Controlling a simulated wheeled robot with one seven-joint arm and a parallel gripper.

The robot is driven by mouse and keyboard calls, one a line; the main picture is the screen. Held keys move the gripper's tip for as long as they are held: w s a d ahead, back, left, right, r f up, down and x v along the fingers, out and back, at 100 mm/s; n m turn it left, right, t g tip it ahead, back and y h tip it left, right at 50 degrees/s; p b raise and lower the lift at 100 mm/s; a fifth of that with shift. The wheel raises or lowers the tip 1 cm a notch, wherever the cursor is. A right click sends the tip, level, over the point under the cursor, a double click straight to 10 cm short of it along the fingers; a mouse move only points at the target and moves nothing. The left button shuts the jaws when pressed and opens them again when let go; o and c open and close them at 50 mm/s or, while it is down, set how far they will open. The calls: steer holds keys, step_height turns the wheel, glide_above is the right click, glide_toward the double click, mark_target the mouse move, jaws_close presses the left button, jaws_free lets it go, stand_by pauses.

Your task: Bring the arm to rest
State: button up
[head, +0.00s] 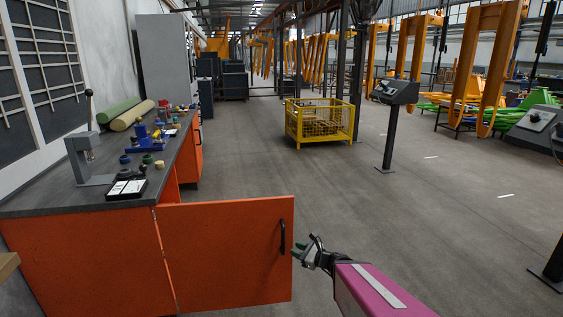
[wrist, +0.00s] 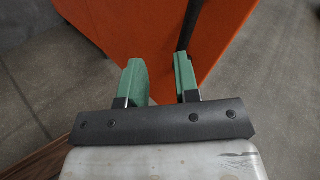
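My gripper (head: 301,251) is at the end of my magenta arm in the head view, just right of the orange cabinet door (head: 222,255). The door stands swung out from the workbench (head: 75,255), with a black handle (head: 282,237) near its free edge. In the wrist view, the two green fingers of my gripper (wrist: 158,66) are apart, with nothing held between them. The orange door (wrist: 213,30) and its dark handle (wrist: 188,22) show beyond the fingertips. I cannot tell whether the right finger touches the door or handle.
The bench top carries a grey lever press (head: 86,155), a black tray (head: 127,188) and several small parts. A yellow crate (head: 320,122) and a control post (head: 390,130) stand farther off. The floor (head: 440,220) right of the door is largely clear.

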steer(key=s+f+n+g+h, duration=0.4)
steer(key=n+g, duration=0.4)
steer(key=n, duration=0.5)
steer(key=s+d+r+n+g+h, duration=0.2)
steer(key=s+d+n+h, duration=0.1)
steer(key=d+n+h, duration=0.6)
steer(key=d, duration=0.2)
steer(key=shift+s+d, duration=0.15)
steer(key=shift+d, duration=0.15)
